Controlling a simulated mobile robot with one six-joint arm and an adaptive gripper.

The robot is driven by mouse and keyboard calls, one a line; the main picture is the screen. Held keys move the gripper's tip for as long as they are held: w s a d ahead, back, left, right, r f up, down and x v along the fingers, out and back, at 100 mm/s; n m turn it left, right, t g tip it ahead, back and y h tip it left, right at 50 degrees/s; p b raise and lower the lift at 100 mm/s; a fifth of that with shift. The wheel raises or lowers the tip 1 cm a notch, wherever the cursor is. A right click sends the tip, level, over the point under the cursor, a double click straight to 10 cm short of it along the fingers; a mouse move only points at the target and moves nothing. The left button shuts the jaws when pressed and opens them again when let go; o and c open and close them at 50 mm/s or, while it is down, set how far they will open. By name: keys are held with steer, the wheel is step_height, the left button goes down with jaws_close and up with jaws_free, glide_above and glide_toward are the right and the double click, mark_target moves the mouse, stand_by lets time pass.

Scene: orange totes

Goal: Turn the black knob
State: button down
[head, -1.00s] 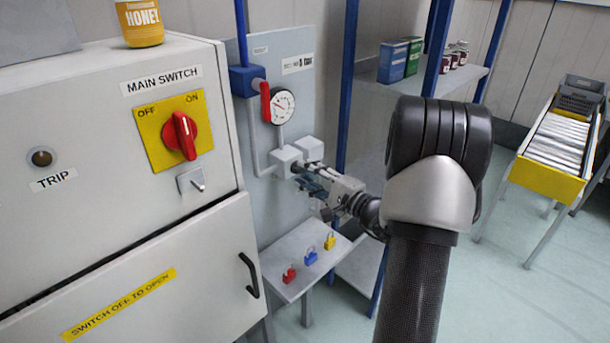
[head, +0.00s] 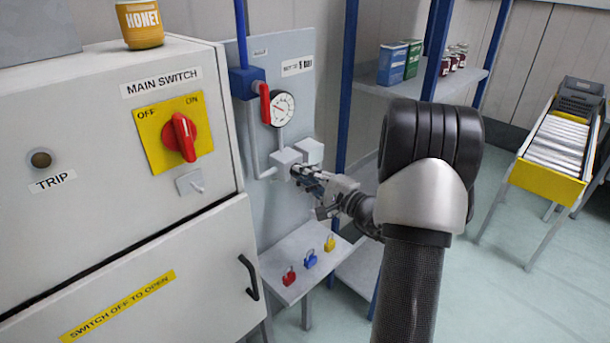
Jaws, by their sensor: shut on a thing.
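My gripper (head: 305,173) is at the front of a small grey-white box (head: 285,160) on the pipework panel, below the gauge. Its fingers are shut on the black knob at the front of this box. The fingers hide the knob almost wholly, so its angle cannot be told. The round gauge (head: 281,108) with a white dial and dark needle is above the box, on the same panel. My arm reaches in from the right.
A grey cabinet (head: 75,235) with a red main switch (head: 183,137) stands at left. A small shelf with red, blue and yellow padlocks (head: 310,258) is below my gripper. A blue-post rack (head: 350,80) stands close behind, and a roller conveyor (head: 556,145) is at far right.

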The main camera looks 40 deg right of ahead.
stand_by(0.4)
steer(key=m+p, duration=0.3)
steer(key=m, duration=0.8)
stand_by(0.6)
steer(key=c, duration=1.6)
jaws_free()
steer(key=shift+c, duration=0.2)
steer(key=s, duration=1.2)
steer(key=shift+d, duration=0.4)
